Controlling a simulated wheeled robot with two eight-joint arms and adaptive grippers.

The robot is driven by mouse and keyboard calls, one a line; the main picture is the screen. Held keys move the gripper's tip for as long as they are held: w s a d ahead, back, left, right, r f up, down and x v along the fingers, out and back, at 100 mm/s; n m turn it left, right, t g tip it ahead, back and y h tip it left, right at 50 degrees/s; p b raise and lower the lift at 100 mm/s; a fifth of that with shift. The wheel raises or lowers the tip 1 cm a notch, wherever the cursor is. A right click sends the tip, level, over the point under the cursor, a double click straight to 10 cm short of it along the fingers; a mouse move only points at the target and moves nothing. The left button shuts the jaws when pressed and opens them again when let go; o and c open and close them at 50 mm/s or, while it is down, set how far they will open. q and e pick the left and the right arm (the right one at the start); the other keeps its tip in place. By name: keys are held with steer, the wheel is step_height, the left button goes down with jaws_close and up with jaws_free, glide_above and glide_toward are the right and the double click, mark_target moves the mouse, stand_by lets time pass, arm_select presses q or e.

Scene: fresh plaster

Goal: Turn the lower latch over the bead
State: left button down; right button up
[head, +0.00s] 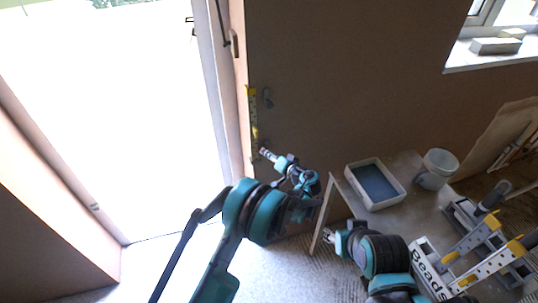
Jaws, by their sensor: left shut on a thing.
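The bead (253,112), a narrow strip with yellow ends, stands upright along the wall edge beside the doorway. My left gripper (264,153) is at the wall near the bead's lower end, shut on a small part there. That part is where the lower latch would be, but the fingers mostly hide it, and I cannot tell which way it is turned. My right gripper (328,236) is low, by the table's left edge, away from the bead; its fingers are too small to read.
A table (405,166) on the right holds a tray (374,184) with a blue-grey inside and a white bucket (436,169). A crate marked "Beads" (427,268) holds yellow-ended strips at the lower right. The bright doorway (110,120) is open on the left.

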arm_select(q)
steer(key=shift+r+n, duration=0.1)
steer(key=shift+n, duration=0.4)
steer(key=n+h, duration=0.2)
steer(key=shift+n, duration=0.3)
steer(key=n+h+b, duration=0.1)
steer(key=n+h, duration=0.1)
steer(key=n, duration=0.1)
steer(key=shift+t+b, duration=0.3)
steer(key=shift+t, duration=0.1)
steer(key=shift+n+t+h+b, duration=0.3)
steer(key=shift+n+h+b, duration=0.5)
steer(key=shift+n, duration=0.4)
steer(key=n+t+h+b, duration=0.1)
steer(key=n+h+b, duration=0.1)
steer(key=n, duration=0.1)
steer(key=shift+n, duration=0.3)
steer(key=c, duration=1.3)
jaws_free()
